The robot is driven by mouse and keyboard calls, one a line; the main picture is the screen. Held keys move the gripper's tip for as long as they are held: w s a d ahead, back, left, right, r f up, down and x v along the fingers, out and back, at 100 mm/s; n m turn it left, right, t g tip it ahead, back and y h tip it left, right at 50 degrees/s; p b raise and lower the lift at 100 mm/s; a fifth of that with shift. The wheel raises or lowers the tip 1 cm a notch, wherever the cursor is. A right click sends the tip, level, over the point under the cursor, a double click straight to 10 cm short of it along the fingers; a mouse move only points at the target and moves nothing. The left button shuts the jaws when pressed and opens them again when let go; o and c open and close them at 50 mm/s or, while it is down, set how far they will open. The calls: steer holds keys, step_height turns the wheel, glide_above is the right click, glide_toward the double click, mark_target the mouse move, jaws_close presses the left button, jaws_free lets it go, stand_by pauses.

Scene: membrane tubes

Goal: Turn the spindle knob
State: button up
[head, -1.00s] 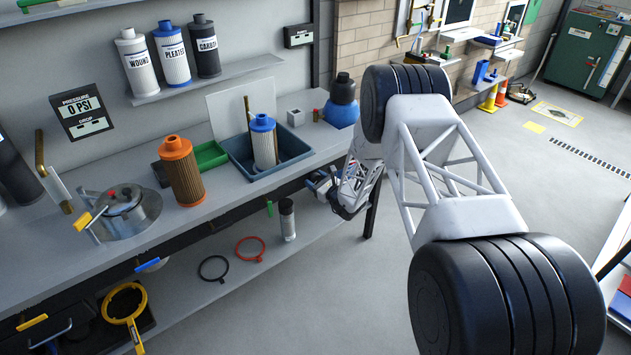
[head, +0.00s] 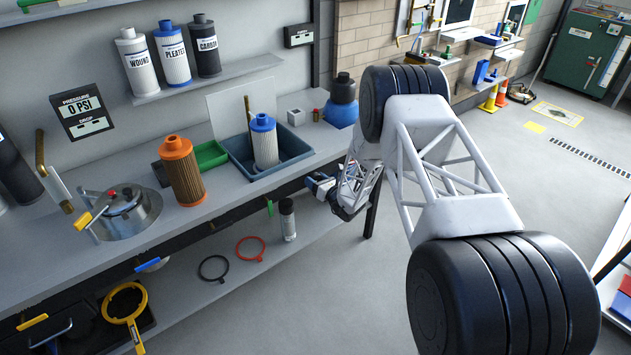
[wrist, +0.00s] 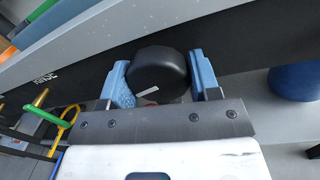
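The spindle knob appears to be the black round piece (wrist: 157,72) in the wrist view, at the dark front of the workbench. My gripper (wrist: 163,80) has its two blue fingers on either side of it. The left finger lies close against or just behind the knob's edge, and a thin gap seems to show at the right finger. I cannot tell whether the fingers press on it. In the head view my gripper (head: 320,186) is at the bench's front edge near its right end, partly hidden by my arm. The knob cannot be made out there.
The bench top (head: 235,188) carries an orange-capped filter (head: 184,178), a blue basin (head: 240,170) with a blue-capped filter (head: 264,145), and a blue jug (head: 341,110). A black-capped bottle (head: 288,222) stands on the lower shelf, below and left of my gripper.

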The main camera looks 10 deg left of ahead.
steer(key=o, duration=0.4)
steer(key=shift+v, duration=3.95)
